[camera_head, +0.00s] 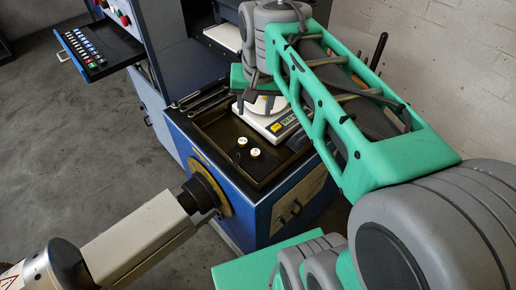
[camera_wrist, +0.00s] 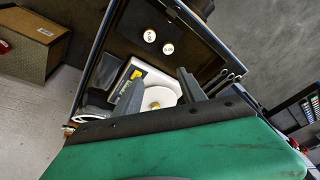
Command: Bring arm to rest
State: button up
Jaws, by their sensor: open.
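My arm, green and grey, reaches from the lower right to the upper middle of the head view. My gripper (camera_wrist: 160,98) is open in the wrist view, its two dark fingers apart with nothing between them. It is above a white scale (camera_head: 273,122) with a round pan. The scale's pan (camera_wrist: 158,97) shows between the fingers in the wrist view, with a small brass-coloured piece on it. I cannot tell how high above the pan the fingers are. In the head view my arm hides part of the scale.
The scale stands in a dark tray (camera_head: 215,130) on a blue cabinet (camera_head: 254,208). Two small white round pieces (camera_head: 248,147) lie in the tray. A drawer with a keypad (camera_head: 88,45) juts out at upper left. A grey concrete floor (camera_head: 80,150) is open at left.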

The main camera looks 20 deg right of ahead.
jog(key=s+a+f+n+t, duration=0.1)
jog(key=s+a+f+n, duration=0.1)
jog(key=s+f, duration=0.5)
jog(key=shift+s+a+n, duration=0.25)
jog(key=shift+s+n, duration=0.55)
jog(key=shift+n, duration=0.1)
dwell(0.7)
